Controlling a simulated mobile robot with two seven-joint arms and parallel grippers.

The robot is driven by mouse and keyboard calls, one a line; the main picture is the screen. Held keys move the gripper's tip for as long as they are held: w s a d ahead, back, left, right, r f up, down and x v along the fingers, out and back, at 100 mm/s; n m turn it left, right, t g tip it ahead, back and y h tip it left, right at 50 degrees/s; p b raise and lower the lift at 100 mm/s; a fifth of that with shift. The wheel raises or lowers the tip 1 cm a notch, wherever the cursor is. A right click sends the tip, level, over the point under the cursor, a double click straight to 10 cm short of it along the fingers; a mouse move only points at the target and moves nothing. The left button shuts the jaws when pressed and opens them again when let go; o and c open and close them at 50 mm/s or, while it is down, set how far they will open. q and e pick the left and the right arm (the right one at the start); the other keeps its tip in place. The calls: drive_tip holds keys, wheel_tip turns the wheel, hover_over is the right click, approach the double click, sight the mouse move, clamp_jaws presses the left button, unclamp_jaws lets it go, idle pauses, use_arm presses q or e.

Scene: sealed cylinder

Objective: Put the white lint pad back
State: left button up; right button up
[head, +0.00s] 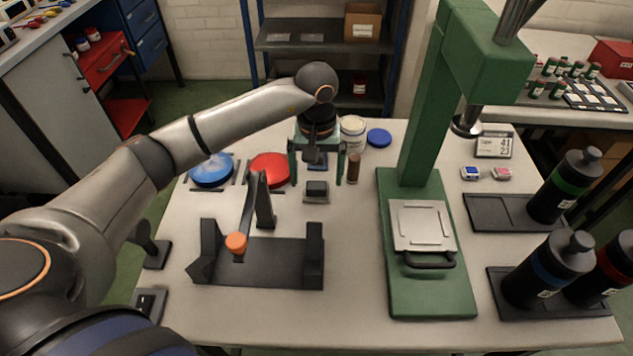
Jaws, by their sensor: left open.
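My left gripper (316,168) comes in from the left and points down over the back middle of the table. Its two green fingers are spread wide, with no object visibly clamped between them. A small dark blue-edged item shows between the fingers, partly hidden by the gripper. I cannot pick out a white lint pad for certain; it may be hidden by the gripper. My right gripper is not in view.
An open white jar (352,132), a blue lid (379,137) and a brown cylinder (353,168) stand close right of the gripper. A red disc (269,169) and blue disc (211,169) lie left. A black cradle (262,262) is in front; a green press (427,245) stands right.

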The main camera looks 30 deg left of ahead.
sight(316, 185)
use_arm(q)
wheel_tip(316, 185, up, 9)
